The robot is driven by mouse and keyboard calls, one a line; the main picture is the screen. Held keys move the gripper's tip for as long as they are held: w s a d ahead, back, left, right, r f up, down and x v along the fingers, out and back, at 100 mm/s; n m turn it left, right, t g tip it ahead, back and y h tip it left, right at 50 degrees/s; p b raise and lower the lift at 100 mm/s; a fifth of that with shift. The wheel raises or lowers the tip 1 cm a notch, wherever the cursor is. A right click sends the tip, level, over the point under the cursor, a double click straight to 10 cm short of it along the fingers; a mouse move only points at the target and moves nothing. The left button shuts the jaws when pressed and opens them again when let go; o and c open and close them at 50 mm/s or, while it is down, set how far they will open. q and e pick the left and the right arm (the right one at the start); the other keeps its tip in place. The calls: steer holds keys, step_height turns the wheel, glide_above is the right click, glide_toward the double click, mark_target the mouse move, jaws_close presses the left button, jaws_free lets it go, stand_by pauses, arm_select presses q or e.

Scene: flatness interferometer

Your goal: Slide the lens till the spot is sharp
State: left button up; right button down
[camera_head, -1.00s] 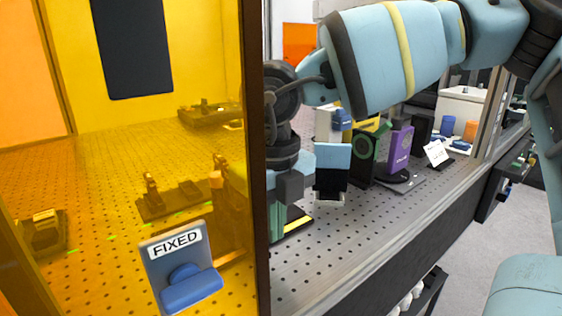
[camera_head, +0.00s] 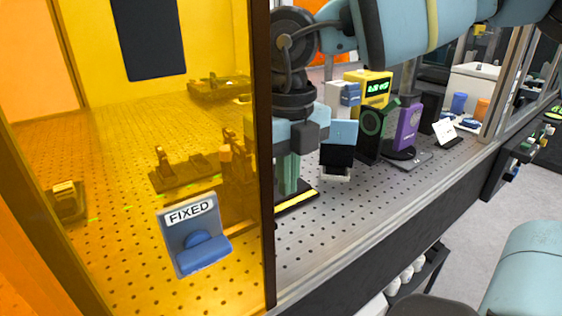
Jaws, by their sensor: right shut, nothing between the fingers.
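My right gripper (camera_head: 288,186) points down just right of the amber enclosure's dark post. Its fingers look closed together, with nothing seen between them, close to a black plate with a yellow stripe (camera_head: 298,201). I cannot tell whether they touch it. Behind the amber panel, small mounts stand on a low rail (camera_head: 185,179), with a taller mount (camera_head: 237,167) at its right end. The amber tint hides detail, and I cannot tell which part is the lens. No spot can be clearly made out. My left gripper is not in view.
A blue stand labelled FIXED (camera_head: 195,238) is at the front left. The dark post (camera_head: 263,150) borders the enclosure. Right of my gripper stand a yellow instrument with a green display (camera_head: 375,87), a purple device (camera_head: 407,127) and a white card (camera_head: 445,131). The front perforated bench (camera_head: 350,218) is clear.

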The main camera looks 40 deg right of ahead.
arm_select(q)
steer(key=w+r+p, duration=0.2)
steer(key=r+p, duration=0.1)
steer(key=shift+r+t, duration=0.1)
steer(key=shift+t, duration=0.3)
arm_select(e)
step_height(320, 180, up, 6)
steer(key=shift+f, duration=0.1)
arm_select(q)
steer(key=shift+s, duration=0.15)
